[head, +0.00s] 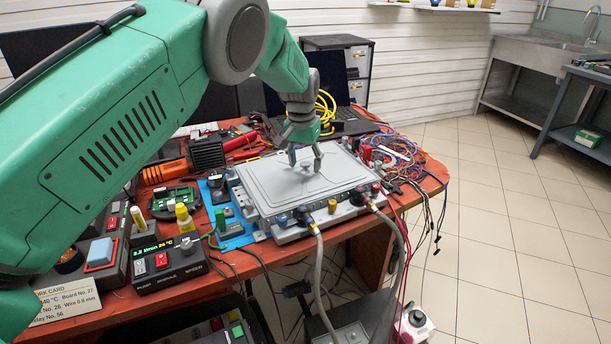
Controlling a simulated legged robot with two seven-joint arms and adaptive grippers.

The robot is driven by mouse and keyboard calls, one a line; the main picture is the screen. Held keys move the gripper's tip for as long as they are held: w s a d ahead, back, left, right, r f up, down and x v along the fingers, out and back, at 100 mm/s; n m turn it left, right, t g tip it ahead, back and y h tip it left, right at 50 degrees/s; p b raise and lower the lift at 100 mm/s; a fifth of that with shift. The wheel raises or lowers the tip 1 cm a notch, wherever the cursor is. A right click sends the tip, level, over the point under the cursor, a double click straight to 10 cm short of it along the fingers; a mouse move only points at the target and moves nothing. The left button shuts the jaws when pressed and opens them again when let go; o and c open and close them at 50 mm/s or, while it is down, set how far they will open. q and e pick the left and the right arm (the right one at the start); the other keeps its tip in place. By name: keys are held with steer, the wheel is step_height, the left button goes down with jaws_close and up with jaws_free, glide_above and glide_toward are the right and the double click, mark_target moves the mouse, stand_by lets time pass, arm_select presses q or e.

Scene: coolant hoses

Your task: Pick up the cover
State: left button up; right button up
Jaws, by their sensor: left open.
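The cover (270,184) is a flat grey rectangular plate with a raised rim. It lies on top of a grey housing (291,235) on the orange-red table. My right gripper is not in view.
A pump module (168,263), tangled wires (395,150) and an open laptop (345,120) crowd the table. The tiled floor (500,220) at right is clear.

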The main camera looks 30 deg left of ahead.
mark_target(305, 162)
arm_select(q)
steer(key=shift+f, duration=0.45)
steer(key=shift+d+r, duration=0.1)
jaws_close()
step_height(305, 162, up, 10)
steer(key=shift+r+p, duration=0.1)
steer(key=shift+p, duration=0.75)
steer(key=shift+p, duration=0.75)
